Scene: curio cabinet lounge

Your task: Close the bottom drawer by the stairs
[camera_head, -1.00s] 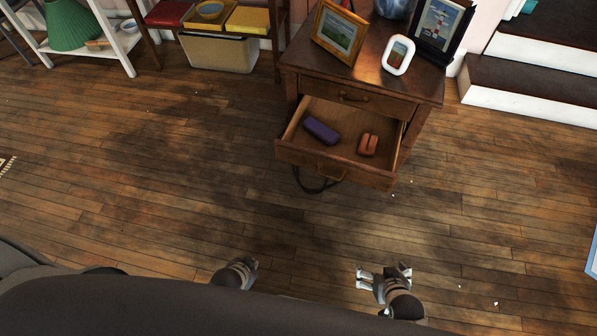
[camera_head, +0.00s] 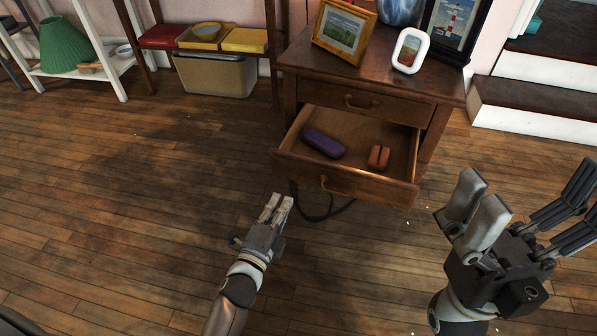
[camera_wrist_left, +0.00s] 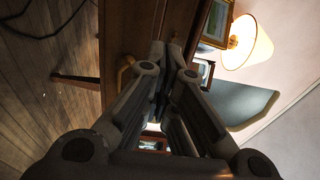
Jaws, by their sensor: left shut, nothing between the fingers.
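The bottom drawer (camera_head: 345,184) of the brown wooden cabinet beside the stairs is pulled well out. A dark purple case (camera_head: 323,143) and a reddish-brown object (camera_head: 378,157) lie inside it. My left gripper (camera_head: 278,203) is shut and empty, in front of and slightly below the left part of the drawer front, with a gap to it in the head view. In the left wrist view its closed fingers (camera_wrist_left: 172,52) point toward the wooden front, with a handle (camera_wrist_left: 124,76) just beside them. My right gripper (camera_head: 525,205) is open and empty, right of the drawer.
Picture frames (camera_head: 345,30) and a white-framed picture (camera_head: 410,50) stand on the cabinet top. Steps (camera_head: 540,105) rise at the right. A dark cable (camera_head: 320,217) lies on the floor below the drawer. A shelf with a bin (camera_head: 215,76) stands left. The wooden floor is mostly clear.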

